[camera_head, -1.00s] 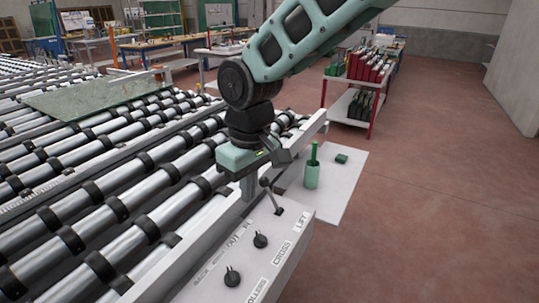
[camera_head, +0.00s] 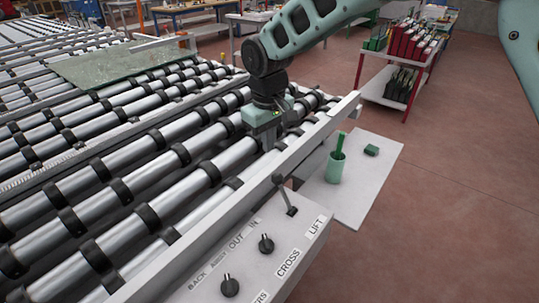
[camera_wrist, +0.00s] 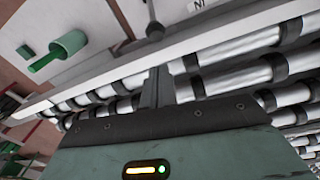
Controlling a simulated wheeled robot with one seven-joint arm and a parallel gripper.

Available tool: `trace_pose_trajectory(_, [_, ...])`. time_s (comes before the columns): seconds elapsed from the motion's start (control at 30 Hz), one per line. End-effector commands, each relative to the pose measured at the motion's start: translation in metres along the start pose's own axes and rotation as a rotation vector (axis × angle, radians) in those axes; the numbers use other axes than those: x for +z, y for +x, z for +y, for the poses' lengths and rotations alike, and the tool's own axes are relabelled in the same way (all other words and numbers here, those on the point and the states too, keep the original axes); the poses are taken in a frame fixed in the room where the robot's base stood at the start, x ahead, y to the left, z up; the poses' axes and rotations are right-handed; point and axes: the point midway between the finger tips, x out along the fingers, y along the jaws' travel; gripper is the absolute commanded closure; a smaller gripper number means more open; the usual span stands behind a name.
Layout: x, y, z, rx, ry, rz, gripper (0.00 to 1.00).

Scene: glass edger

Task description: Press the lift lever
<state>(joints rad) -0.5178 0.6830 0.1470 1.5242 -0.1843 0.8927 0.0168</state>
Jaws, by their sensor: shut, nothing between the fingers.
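The lift lever (camera_head: 284,193) is a grey stick with a rounded knob, rising from a dark slot in the white control panel (camera_head: 235,262) beside the "LIFT" label. In the wrist view the lever (camera_wrist: 154,25) shows at the top centre, beyond the white rail. My gripper (camera_head: 267,140) is over the rollers, behind the rail and apart from the lever. In the wrist view its fingers (camera_wrist: 157,88) are together with nothing between them, pointing toward the lever.
A long white rail (camera_head: 230,200) stands between the rollers and the panel. Two black knobs (camera_head: 266,243) sit on the panel. A green cup (camera_head: 336,165) with a green handle and a small green block (camera_head: 371,150) rest on the side shelf. A glass sheet (camera_head: 120,62) lies on the rollers.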

Motion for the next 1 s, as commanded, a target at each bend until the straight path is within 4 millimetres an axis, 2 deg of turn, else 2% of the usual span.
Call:
trace_pose_trajectory(0.5, [0.001,0.08,0.0,-0.001,0.0,-0.004,1.0])
trace_pose_trajectory(0.7, [0.001,0.092,0.0,0.0,0.0,-0.001,1.0])
trace_pose_trajectory(1.0, [0.0,0.093,0.0,0.0,0.0,0.0,1.0])
